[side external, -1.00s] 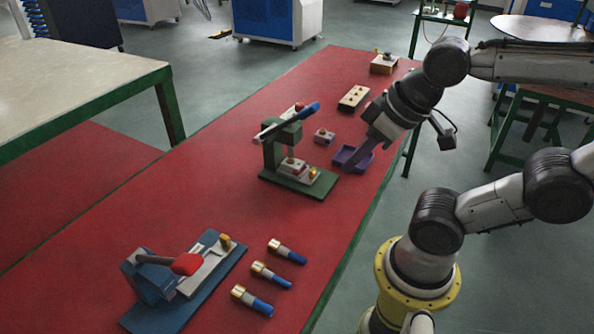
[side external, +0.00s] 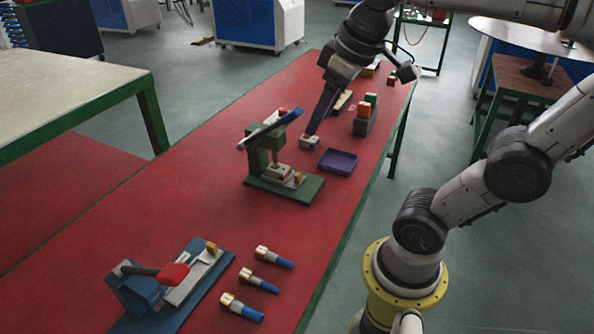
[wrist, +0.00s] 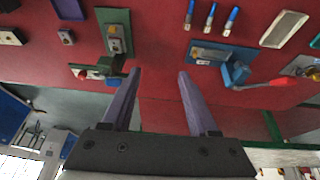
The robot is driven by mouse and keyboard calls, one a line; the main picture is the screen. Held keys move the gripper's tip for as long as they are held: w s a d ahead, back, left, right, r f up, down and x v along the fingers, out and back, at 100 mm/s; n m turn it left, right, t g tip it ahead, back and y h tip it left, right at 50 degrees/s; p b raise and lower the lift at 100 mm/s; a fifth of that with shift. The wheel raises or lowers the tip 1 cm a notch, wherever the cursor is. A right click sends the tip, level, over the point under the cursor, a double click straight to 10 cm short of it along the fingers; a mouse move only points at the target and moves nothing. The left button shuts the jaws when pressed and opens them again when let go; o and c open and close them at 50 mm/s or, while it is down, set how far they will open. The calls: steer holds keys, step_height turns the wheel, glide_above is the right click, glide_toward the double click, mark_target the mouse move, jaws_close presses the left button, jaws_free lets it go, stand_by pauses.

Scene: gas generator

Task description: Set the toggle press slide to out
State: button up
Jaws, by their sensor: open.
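Two lever devices stand on the red table. The green press (side external: 268,160) has a raised lever with a blue grip and a small grey slide block (side external: 280,173) with a gold knob at its foot. The blue device (side external: 165,290) has a red-knobbed lever and a pale slide bed (side external: 196,278) with a gold block. I cannot tell which is the toggle press. In the wrist view the green press (wrist: 115,40) is left of my fingers and the blue device (wrist: 222,62) is right. My gripper (wrist: 160,72) is open and empty, in the air, beyond the green press in the side view.
Several blue-and-gold cylinders (side external: 258,281) lie beside the blue device. A purple tray (side external: 338,162), a small block (side external: 310,142) and a dark holder with an orange block (side external: 365,115) are right of the green press. Bare red table lies between the two devices.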

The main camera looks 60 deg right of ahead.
steer(key=w+d+g, duration=0.1)
steer(key=w+d, duration=0.1)
steer(key=w, duration=0.1)
steer(key=w+d, duration=0.2)
steer(key=d, duration=0.1)
steer(key=w+d+g, duration=0.1)
steer(key=w+d, duration=0.2)
steer(key=shift+w+d+r+g, duration=0.2)
steer(key=shift+w+r+g, duration=0.1)
steer(key=shift+w+r, duration=0.1)
steer(key=w+d+f+g, duration=0.25)
steer(key=w+d, duration=0.25)
steer(key=d, duration=0.5)
glide_toward(298, 174)
steer(key=shift+t+y, duration=0.3)
steer(key=shift+t, duration=0.05)
steer(key=f, duration=0.8)
steer(key=shift+s+d+f, duration=0.25)
steer(key=shift+s+f, duration=0.05)
jaws_close()
